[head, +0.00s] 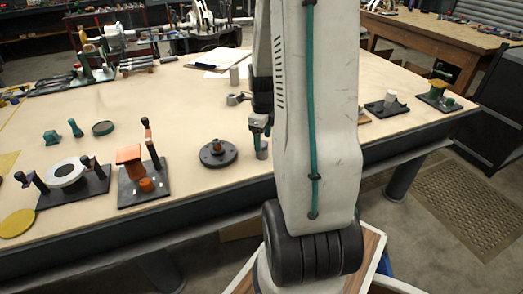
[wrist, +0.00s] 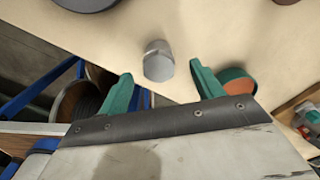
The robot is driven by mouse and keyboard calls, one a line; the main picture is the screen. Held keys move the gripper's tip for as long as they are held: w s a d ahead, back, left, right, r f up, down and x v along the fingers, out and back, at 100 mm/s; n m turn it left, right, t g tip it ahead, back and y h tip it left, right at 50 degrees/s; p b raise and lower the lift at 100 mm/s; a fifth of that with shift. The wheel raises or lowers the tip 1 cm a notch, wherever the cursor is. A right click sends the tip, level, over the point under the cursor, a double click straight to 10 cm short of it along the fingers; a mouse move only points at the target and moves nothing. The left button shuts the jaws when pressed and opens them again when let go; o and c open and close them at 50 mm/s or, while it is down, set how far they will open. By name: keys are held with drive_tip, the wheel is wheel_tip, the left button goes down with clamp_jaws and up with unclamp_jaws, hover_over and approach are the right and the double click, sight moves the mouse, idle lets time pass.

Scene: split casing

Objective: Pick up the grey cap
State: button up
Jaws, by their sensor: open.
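The grey cap, as I take it, is a small grey cylinder (wrist: 158,62) on the pale table top near its front edge. In the wrist view it shows between and slightly beyond the green fingertips of my gripper (wrist: 161,70), with a clear gap on each side. My gripper is open and empty. In the head view my gripper (head: 258,127) is just above the grey cylinder (head: 262,153), beside my arm link, which hides part of the scene there.
Black fixtures with an orange block (head: 129,153) and a white ring (head: 66,172) stand further left. The table between is mostly clear.

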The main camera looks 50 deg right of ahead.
wheel_tip(320, 180, down, 5)
drive_tip(key=shift+w+a, duration=0.1)
drive_tip(key=c, duration=1.3)
drive_tip(key=shift+o, duration=0.2)
drive_tip(key=shift+r, duration=0.15)
